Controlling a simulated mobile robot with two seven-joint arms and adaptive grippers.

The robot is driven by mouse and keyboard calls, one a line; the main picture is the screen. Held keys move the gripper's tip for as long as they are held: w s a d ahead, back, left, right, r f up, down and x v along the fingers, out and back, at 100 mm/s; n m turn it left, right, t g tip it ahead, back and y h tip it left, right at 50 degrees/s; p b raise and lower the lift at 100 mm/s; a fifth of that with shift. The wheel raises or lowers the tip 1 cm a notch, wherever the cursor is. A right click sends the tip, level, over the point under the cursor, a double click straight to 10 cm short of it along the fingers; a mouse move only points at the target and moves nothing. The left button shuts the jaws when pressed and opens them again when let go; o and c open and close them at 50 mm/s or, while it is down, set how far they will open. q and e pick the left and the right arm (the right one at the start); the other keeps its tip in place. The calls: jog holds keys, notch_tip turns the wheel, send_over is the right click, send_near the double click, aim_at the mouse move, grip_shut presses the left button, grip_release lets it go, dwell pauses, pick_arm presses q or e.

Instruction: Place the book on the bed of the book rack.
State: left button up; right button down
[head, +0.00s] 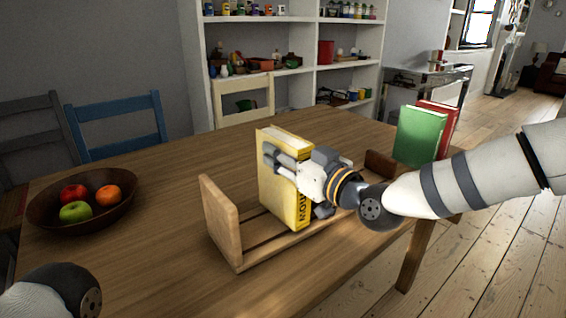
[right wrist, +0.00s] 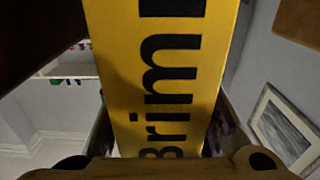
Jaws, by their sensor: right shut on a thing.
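The yellow book (head: 284,196) stands upright over the bed of the wooden book rack (head: 222,218), to the right of the rack's left end panel. My right gripper (head: 283,164) is shut on the yellow book, with its fingers lying along the cover. In the right wrist view the yellow spine (right wrist: 165,80) with black lettering fills the middle. I cannot tell whether the book's lower edge touches the rack bed or hovers just above it. My left gripper is out of view; only part of my left arm shows at the bottom left.
A brown bowl (head: 119,215) with apples and an orange sits at the table's left. A green book (head: 419,136) and a red book (head: 449,122) stand at the right end, beside a dark brown block (head: 380,164). Chairs and shelves are behind. The front left tabletop is clear.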

jog(key=shift+f, duration=0.4)
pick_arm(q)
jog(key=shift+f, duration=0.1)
pick_arm(e)
jog(key=shift+f, duration=0.15)
jog(key=c, duration=1.1)
grip_release()
jog(key=shift+f, duration=0.1)
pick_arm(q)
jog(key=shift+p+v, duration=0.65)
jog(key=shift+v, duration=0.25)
pick_arm(e)
jog(key=v, duration=1.2)
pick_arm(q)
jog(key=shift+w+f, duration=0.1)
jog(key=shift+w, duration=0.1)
